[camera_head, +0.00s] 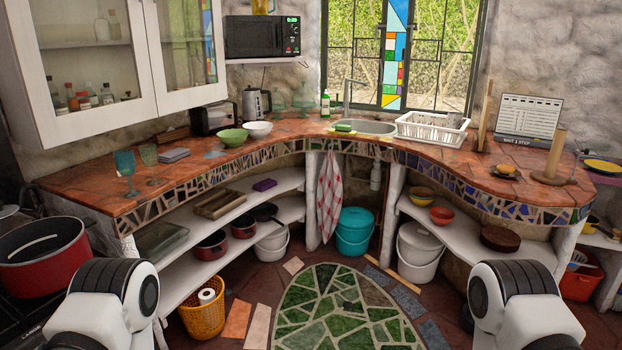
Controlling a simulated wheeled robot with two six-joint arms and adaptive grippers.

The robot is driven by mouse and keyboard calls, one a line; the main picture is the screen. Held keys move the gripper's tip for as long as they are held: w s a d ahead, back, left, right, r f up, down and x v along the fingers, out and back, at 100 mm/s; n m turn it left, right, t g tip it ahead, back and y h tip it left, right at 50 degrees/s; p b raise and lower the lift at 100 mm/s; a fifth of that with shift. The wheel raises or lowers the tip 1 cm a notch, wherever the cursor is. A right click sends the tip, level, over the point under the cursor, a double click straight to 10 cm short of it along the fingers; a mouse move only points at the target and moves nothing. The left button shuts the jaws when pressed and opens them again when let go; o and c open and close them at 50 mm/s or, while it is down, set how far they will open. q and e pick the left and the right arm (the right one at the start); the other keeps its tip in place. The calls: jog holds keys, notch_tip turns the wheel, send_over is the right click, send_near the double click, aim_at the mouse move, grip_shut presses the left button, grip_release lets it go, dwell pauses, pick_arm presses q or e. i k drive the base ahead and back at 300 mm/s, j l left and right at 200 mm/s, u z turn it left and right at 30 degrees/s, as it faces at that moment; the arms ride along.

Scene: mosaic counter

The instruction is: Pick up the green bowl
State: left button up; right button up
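A green bowl (231,137) stands upright on the left part of the mosaic-edged counter (85,183), near its front edge. A white bowl (258,130) stands close behind it to the right. Parts of both my arms show low in the picture, one at the left and one at the right, well short of the counter bowls. Neither gripper's fingers are in view.
Goblets (126,168) stand on the counter's left end, and a kettle (254,104) and toaster (211,118) are behind the bowls. A wall cabinet (190,96) overhangs the left counter. A large red pot (45,258) is at the left. The floor before the counter shows a green mosaic (335,300).

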aim_at(233, 139)
jog(key=i, duration=1.2)
jog(key=i+l, duration=0.1)
jog(key=i, duration=1.05)
